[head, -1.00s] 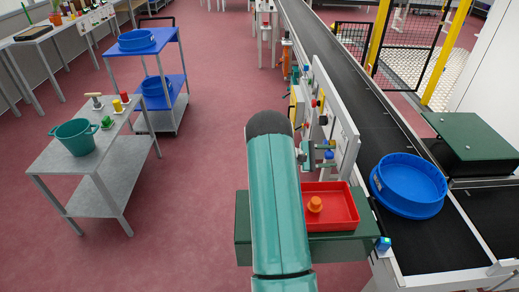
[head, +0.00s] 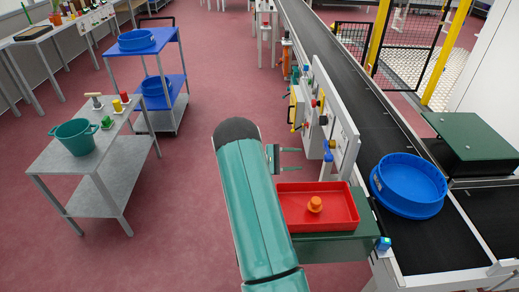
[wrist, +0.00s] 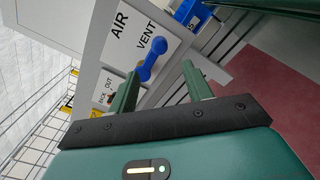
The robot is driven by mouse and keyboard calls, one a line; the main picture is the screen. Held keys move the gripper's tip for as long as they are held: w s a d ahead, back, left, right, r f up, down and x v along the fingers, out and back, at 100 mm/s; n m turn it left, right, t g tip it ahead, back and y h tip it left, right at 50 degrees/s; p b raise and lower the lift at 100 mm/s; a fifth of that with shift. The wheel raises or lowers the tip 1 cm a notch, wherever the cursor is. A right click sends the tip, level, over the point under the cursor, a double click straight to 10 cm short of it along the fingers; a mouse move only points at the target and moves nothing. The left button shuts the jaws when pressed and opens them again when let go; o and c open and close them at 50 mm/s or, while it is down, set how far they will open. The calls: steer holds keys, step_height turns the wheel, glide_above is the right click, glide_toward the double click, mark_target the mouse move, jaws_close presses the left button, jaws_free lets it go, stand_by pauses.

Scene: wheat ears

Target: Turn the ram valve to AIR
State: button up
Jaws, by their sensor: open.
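The ram valve's blue handle (head: 328,149) is on the near part of the upright grey panel beside the conveyor. In the wrist view, the blue handle (wrist: 151,60) has a knob at each end, and its upper end is close to the word VENT. The word AIR (wrist: 118,27) is printed farther to the left on the white plate. My gripper (head: 291,160) is open and empty, left of the panel and apart from the handle. In the wrist view, my gripper's two green fingers (wrist: 160,84) point toward the plate, with the handle between and beyond them.
A red tray (head: 345,222) with an orange knobbed piece (head: 315,204) lies below the panel on a green stand. Other controls (head: 297,108) sit farther along the panel. A blue basin (head: 408,184) rests on the conveyor.

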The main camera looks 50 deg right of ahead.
steer(key=w+a+r+m+t+y, duration=0.1)
steer(key=a+r+t+y, duration=0.3)
steer(key=a+r, duration=0.9)
steer(key=w+a+t, duration=0.1)
steer(key=a, duration=0.2)
steer(key=shift+w+r+t, duration=0.2)
steer(key=shift+r+t, duration=0.05)
steer(key=shift+t, duration=0.05)
